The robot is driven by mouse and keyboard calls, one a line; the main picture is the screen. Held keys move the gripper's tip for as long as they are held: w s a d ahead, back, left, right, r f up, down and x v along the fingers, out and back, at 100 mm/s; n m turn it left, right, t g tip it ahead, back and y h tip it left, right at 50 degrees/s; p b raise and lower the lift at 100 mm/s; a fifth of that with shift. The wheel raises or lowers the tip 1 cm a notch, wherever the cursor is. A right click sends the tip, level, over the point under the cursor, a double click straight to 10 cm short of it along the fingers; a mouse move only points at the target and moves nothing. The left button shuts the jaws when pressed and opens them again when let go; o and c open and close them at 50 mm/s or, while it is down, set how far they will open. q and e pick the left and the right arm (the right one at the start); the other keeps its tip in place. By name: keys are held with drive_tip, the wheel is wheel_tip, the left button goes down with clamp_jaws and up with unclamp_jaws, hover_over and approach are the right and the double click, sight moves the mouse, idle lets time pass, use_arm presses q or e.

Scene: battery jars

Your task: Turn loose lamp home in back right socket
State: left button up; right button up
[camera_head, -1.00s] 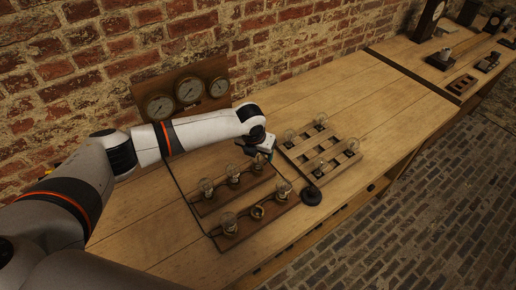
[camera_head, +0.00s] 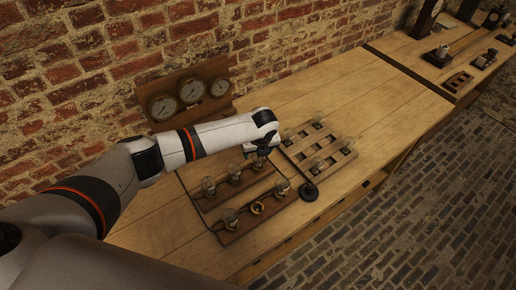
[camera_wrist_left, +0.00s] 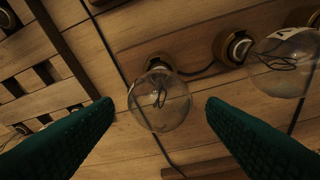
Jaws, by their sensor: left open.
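My left gripper (camera_head: 261,151) is over the right end of the back lamp board (camera_head: 221,191) in the head view and partly hides the back right lamp (camera_head: 258,164). In the left wrist view the green fingers (camera_wrist_left: 160,108) are open, one on each side of a clear glass lamp (camera_wrist_left: 160,92), with gaps on both sides. That lamp's base stands in a socket on a wooden board; how far it is screwed in cannot be told. A neighbouring lamp (camera_wrist_left: 287,62) stands to its right. My right gripper is not in view.
The front board (camera_head: 243,228) carries lamps at both ends and a lampless middle socket (camera_head: 257,208). A slotted wooden rack (camera_head: 333,158) with several lamps stands to the right, a black disc (camera_head: 308,191) near it. A gauge panel (camera_head: 191,91) stands behind.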

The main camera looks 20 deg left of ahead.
use_arm(q)
drive_tip(key=c, duration=0.9)
drive_tip(key=m, duration=0.3)
drive_tip(key=shift+h, duration=0.4)
drive_tip(key=m+h, duration=0.1)
drive_tip(key=m, duration=0.2)
drive_tip(key=shift+m+t, duration=0.3)
drive_tip(key=m+b, duration=0.1)
drive_tip(key=m, duration=0.2)
drive_tip(key=shift+f+h, duration=0.15)
drive_tip(key=shift+h, duration=0.25)
drive_tip(key=shift+m+h+b, duration=0.3)
drive_tip(key=shift+m+b, duration=0.25)
drive_tip(key=shift+m, duration=0.65)
